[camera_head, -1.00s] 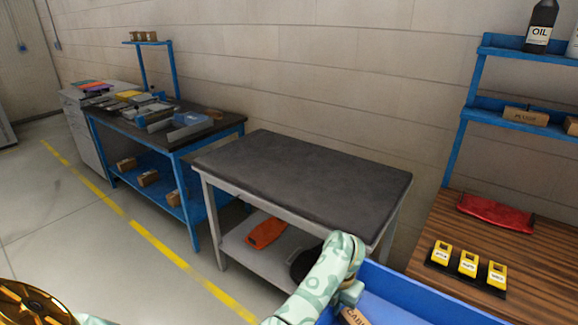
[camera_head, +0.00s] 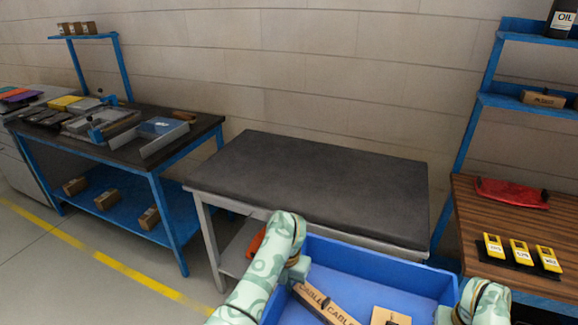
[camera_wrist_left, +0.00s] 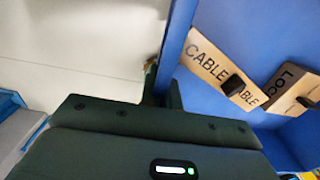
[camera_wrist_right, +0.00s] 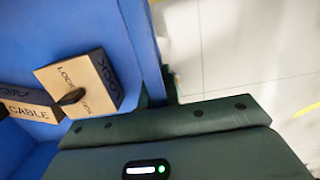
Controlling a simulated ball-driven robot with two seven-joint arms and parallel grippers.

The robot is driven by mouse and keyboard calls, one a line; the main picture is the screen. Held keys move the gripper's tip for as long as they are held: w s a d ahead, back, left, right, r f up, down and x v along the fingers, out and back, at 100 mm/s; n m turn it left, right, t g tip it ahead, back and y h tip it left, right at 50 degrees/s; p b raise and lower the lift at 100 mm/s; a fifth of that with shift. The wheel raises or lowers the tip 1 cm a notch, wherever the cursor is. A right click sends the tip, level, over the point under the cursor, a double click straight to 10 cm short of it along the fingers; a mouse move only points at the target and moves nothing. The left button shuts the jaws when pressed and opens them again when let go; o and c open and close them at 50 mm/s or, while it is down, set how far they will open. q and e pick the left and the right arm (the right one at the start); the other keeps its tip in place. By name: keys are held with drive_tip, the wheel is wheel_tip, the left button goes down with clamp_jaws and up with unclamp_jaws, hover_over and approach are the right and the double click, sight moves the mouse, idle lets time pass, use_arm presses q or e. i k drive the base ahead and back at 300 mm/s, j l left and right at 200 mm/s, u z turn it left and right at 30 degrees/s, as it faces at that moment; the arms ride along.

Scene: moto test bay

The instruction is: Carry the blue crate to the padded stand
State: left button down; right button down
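The blue crate (camera_head: 385,262) is in front of me at the bottom of the head view, with cardboard boxes inside, among them a long one marked CABLE (camera_head: 325,305) and a smaller one (camera_head: 390,317). My left gripper (camera_head: 298,268) is shut on the crate's left wall; the left wrist view shows that wall (camera_wrist_left: 178,45) between its fingers. My right gripper (camera_wrist_right: 160,92) is shut on the opposite wall (camera_wrist_right: 140,35); its fingers are mostly hidden in the head view. The padded stand (camera_head: 320,185), a grey table with a dark padded top, is just beyond the crate. Its top is bare.
A blue bench (camera_head: 170,170) with trays and tools stands to the left. A wooden bench (camera_head: 480,235) with a red pouch (camera_head: 511,192) and yellow devices (camera_head: 520,252) stands close on the right. An orange item is on the stand's lower shelf, partly hidden. A wall is behind.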

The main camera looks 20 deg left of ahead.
sight(284, 175)
drive_tip(key=j, duration=0.9)
drive_tip(key=i+j, duration=0.1)
drive_tip(key=j, duration=0.85)
